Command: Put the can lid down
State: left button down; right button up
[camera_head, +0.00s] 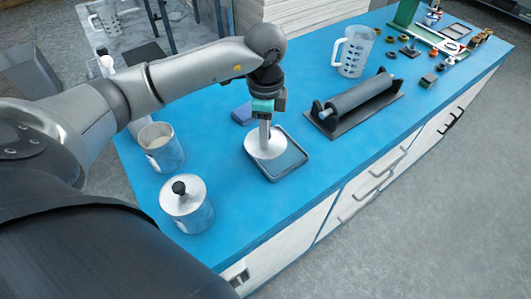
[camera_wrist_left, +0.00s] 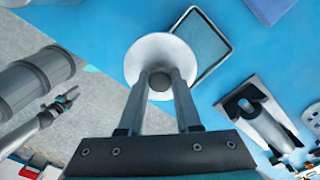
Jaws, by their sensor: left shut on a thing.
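My left gripper (camera_head: 265,137) points down and is shut on the knob of a round, pale can lid (camera_head: 263,150). In the left wrist view the can lid (camera_wrist_left: 148,57) shows flat below the gripper (camera_wrist_left: 160,84), its knob between the two fingers. The lid overlaps the left part of a dark-rimmed grey tray (camera_head: 290,163); I cannot tell whether it touches it. An open metal can (camera_head: 168,155) with pale contents stands to the left. Another can (camera_head: 188,212) with its lid and black knob on stands nearer. My right gripper is not in view.
The blue bench (camera_head: 240,205) is clear in front of the tray. A dark roller on a base (camera_head: 358,97) lies to the right, with a clear measuring jug (camera_head: 354,55) behind it. A small blue block (camera_head: 241,114) lies behind the tray. Small parts and tools crowd the far right.

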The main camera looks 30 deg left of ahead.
pick_arm(q)
notch_tip(320, 180, down, 8)
jog(key=shift+f+b, duration=0.1)
jog(key=shift+b, duration=0.2)
jog(key=shift+f, duration=0.3)
jog(key=c, duration=0.6)
grip_release()
jog(key=shift+r, duration=0.15)
jog(key=shift+r, duration=0.35)
notch_tip(320, 180, up, 12)
jog(key=shift+f+p, duration=0.15)
jog(key=shift+p, duration=0.3)
